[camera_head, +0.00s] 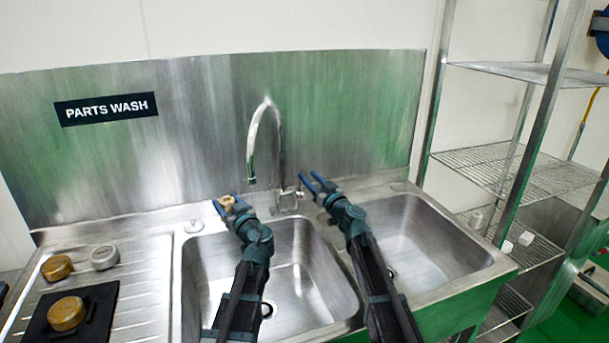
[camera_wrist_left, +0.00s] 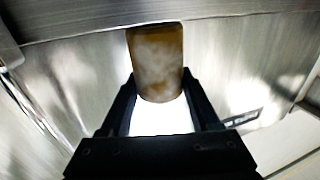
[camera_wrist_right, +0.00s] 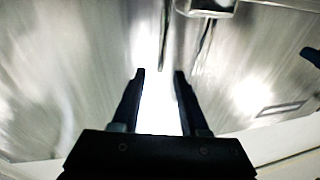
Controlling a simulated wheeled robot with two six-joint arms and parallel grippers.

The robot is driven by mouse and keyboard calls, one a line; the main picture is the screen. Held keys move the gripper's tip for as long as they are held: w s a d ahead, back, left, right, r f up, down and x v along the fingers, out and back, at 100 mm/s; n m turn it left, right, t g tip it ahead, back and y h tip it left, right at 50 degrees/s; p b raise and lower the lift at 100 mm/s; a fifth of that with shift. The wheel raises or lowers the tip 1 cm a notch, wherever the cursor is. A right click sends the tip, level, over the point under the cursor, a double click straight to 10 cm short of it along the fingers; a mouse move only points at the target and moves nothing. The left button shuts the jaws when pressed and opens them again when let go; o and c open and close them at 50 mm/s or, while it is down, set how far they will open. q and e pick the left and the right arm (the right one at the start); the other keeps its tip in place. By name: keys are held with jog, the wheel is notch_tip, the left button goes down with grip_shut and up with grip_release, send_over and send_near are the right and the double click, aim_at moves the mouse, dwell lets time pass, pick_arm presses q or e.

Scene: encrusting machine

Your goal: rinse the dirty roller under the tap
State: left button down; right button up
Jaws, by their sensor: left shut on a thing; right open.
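My left gripper (camera_head: 228,206) is shut on a roller (camera_head: 227,202), held above the back edge of the left basin. In the left wrist view the roller (camera_wrist_left: 157,65) is brown with pale, greyish patches and sits between the fingers. The chrome tap (camera_head: 279,150) rises behind the basins, its curved spout ending to the right of the held roller and higher. No water shows at the spout. My right gripper (camera_head: 316,184) is open and empty, just right of the tap's base (camera_head: 288,199). Its open fingers also show in the right wrist view (camera_wrist_right: 160,75).
The left basin (camera_head: 318,290) and right basin (camera_head: 430,235) look empty. On the ribbed drainboard (camera_head: 140,290) stand a brown piece (camera_head: 57,268), a grey piece (camera_head: 104,257) and another brown piece (camera_head: 67,313) on a black mat (camera_head: 100,302). A wire shelf rack (camera_head: 520,170) stands right.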

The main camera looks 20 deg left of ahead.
pick_arm(q)
jog(key=shift+f+b, duration=0.35)
jog(key=shift+f, duration=0.15)
pick_arm(e)
jog(key=r+v, duration=0.1)
jog(key=v, duration=0.6)
jog(key=shift+f, duration=0.5)
pick_arm(q)
jog(key=shift+r, duration=0.1)
pick_arm(e)
jog(key=shift+s, duration=0.15)
